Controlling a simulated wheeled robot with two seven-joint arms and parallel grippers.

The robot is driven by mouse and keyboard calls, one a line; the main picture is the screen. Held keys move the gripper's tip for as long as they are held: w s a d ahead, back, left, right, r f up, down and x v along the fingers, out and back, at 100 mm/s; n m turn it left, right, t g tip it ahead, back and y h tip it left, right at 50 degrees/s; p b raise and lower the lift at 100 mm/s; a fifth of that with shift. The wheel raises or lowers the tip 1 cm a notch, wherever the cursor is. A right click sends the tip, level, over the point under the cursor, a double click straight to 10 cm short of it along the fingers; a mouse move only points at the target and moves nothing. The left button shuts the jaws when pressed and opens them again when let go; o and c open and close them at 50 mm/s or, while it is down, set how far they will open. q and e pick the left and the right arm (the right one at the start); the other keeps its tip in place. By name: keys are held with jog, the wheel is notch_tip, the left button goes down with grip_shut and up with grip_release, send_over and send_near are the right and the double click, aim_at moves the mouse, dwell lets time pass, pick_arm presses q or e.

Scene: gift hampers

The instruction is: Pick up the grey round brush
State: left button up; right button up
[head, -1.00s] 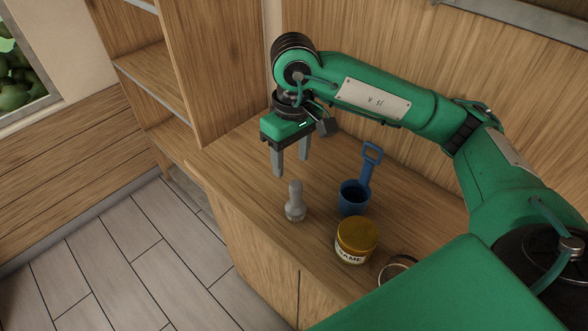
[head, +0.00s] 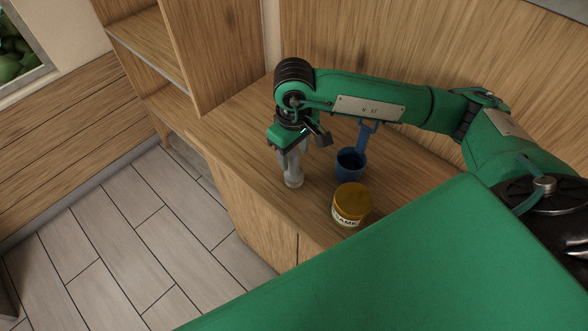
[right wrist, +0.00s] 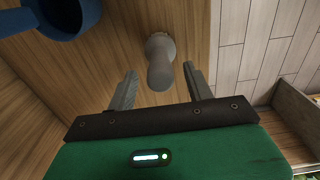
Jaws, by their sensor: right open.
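The grey round brush (head: 293,172) stands upright on the wooden counter, near its front edge, in the head view. Its handle points up and is partly hidden by my right gripper (head: 292,160). In the right wrist view the brush (right wrist: 160,62) lies between and just beyond the two fingers of the right gripper (right wrist: 159,88). The fingers are apart, with a visible gap to the brush on each side. The right gripper is open and empty, above and around the top of the handle. My left gripper is not in view.
A blue scoop-like cup with a tall handle (head: 350,163) stands right of the brush, and shows at the wrist view's upper left (right wrist: 68,18). A yellow-lidded jar (head: 351,203) stands nearer the front. The counter (head: 240,125) is clear behind and left.

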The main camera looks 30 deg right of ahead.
aim_at(294, 161)
notch_tip(294, 161, down, 3)
jog(key=shift+s+r+p, duration=0.1)
jog(key=shift+s+p, duration=0.05)
jog(key=shift+p, duration=0.35)
jog(key=shift+f, duration=0.25)
jog(key=shift+c, duration=0.6)
jog(key=c, duration=1)
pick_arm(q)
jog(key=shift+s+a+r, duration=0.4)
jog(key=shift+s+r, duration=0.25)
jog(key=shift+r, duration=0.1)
pick_arm(e)
jog(key=shift+o, duration=0.2)
jog(key=shift+r, duration=0.15)
